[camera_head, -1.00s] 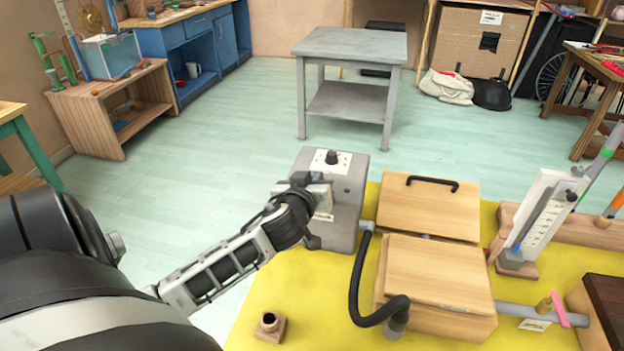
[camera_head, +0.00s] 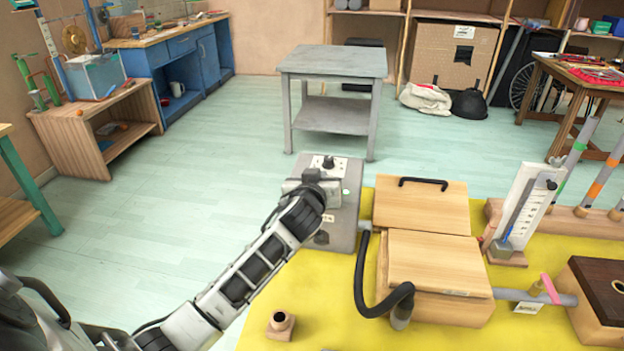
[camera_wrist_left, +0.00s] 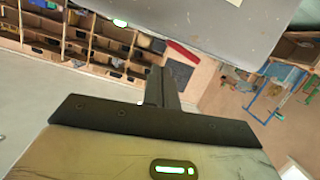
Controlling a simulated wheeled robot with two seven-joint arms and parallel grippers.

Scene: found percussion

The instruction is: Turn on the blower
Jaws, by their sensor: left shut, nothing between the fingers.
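The blower looks to be the grey box (camera_head: 343,232) at the left end of the yellow table. It has a white plate with a black knob (camera_head: 328,163) on top, and a black hose (camera_head: 363,290) runs from its side. In the left wrist view the dark fingers (camera_wrist_left: 170,85) point toward a grey surface (camera_wrist_left: 190,15), likely the box. My right gripper is out of view.
Wooden bellows-like boxes (camera_head: 440,262) stand right of the hose. A white gauge board (camera_head: 522,208), a pipe with a pink handle (camera_head: 550,288) and a dark-topped box (camera_head: 605,290) are further right. A small wooden socket (camera_head: 280,325) sits at the front. The yellow tabletop (camera_head: 330,290) nearby is mostly clear.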

